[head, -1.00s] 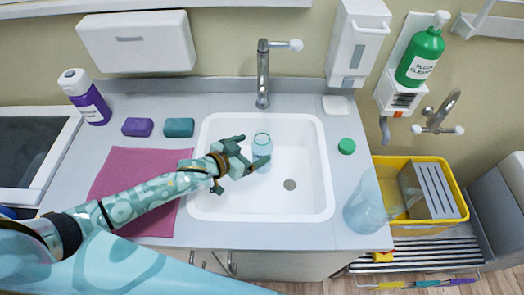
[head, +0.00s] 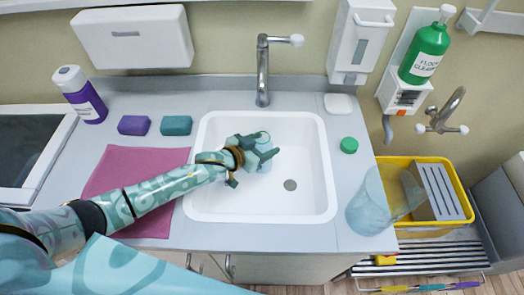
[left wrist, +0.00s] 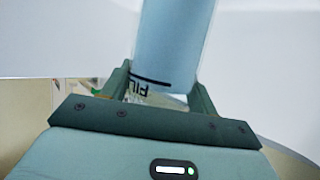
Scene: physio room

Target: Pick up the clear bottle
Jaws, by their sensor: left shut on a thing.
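The clear bottle (head: 264,140) stands in the white sink (head: 225,205), partly hidden by my left gripper. In the left wrist view the bottle (left wrist: 172,45) is a pale blue, see-through cylinder with a dark line and lettering, of which "FIL" can be read. My left gripper (head: 262,153) has its fingers on either side of the bottle and is shut on it. The fingers also show in the left wrist view (left wrist: 162,90). The bottle's lower part is hard to see. My right gripper is not in view.
A faucet (head: 262,70) rises behind the sink. A purple sponge (head: 134,125) and a teal sponge (head: 176,126) lie left of it. A green cap (head: 349,145) and a clear jug (head: 372,208) are on the right. A pink cloth (head: 125,180) lies under my arm.

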